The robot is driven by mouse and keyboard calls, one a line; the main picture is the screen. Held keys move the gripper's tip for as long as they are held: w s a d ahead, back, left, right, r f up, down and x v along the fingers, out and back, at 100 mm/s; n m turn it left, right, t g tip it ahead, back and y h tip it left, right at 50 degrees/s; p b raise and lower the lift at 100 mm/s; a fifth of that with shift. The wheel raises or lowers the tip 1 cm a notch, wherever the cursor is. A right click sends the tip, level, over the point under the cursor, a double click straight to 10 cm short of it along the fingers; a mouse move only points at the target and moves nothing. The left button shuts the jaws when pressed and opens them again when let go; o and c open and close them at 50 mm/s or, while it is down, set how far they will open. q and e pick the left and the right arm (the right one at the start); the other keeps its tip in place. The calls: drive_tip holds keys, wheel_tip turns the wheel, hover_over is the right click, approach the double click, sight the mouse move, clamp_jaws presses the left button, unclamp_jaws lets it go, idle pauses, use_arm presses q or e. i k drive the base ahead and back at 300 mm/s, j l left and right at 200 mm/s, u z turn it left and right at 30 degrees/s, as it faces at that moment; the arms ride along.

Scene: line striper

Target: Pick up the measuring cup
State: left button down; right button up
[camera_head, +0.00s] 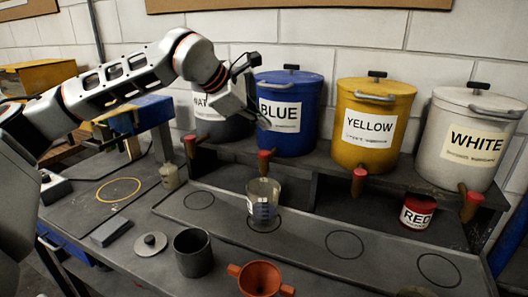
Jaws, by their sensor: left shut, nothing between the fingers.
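The measuring cup (263,203) is a clear, tapered cup with blue markings. It stands upright on the dark bench tray, on or beside a drawn circle, below the tap of the blue container. My left gripper (262,122) is raised in front of the blue container, above and behind the cup, clear of it. It is shut and empty. My right gripper is not in view.
Containers labelled BLUE (290,95), YELLOW (372,105) and WHITE (470,135) stand on a shelf with red-tipped taps. A red can (417,211), a dark cylinder (193,252), an orange funnel (260,279) and a round lid (150,244) sit around the cup.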

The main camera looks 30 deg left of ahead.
sight(262, 193)
drive_tip(key=k+j, duration=0.25)
drive_tip(key=k, duration=0.2)
drive_tip(key=k+j, duration=0.3)
drive_tip(key=k, duration=0.2)
